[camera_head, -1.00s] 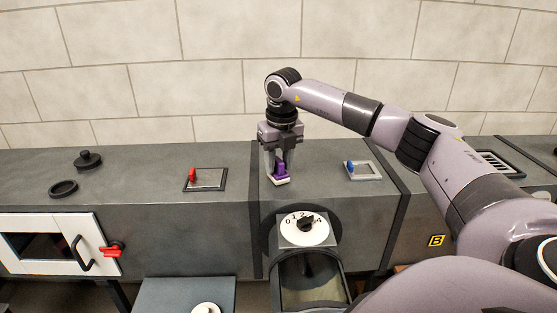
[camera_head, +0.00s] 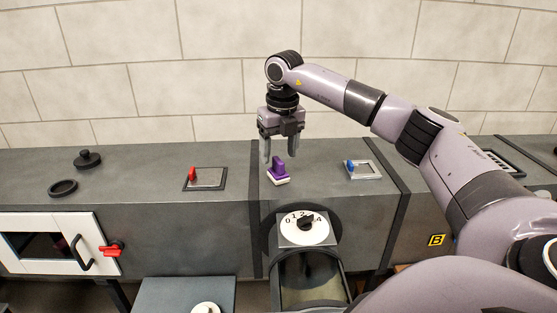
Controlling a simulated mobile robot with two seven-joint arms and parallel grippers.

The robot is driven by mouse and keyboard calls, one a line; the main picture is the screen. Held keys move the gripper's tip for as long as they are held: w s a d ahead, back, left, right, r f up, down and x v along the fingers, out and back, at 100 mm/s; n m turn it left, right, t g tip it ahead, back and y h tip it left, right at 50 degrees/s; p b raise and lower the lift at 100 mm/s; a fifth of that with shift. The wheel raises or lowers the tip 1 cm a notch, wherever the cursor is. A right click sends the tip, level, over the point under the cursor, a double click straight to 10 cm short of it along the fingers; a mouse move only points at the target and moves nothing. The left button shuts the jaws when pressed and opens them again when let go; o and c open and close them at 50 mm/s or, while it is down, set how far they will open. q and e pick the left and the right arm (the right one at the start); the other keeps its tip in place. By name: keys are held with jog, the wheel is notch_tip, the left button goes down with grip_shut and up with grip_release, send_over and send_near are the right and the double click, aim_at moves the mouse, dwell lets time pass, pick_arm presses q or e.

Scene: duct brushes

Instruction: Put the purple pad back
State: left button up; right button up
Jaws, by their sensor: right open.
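The purple pad (camera_head: 278,171) is a purple block with an upright grip on a pale base. It sits on the grey duct top (camera_head: 330,201), behind the white dial. My right gripper (camera_head: 280,155) is open and empty, pointing down just above and behind the pad. Its fingers straddle the pad's grip in the picture, but they look raised clear of it. My left gripper is not in view.
A plate with a red knob (camera_head: 193,174) lies to the left, and a framed plate with a blue knob (camera_head: 350,165) to the right. A numbered dial (camera_head: 304,229) is on the front. A black ring (camera_head: 63,188) and black lid (camera_head: 88,160) lie far left.

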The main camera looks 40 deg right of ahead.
aim_at(281, 163)
notch_tip(281, 163, up, 9)
jog(key=s, duration=0.1)
jog(key=shift+a, duration=0.2)
jog(key=shift+f, duration=0.2)
dwell(0.3)
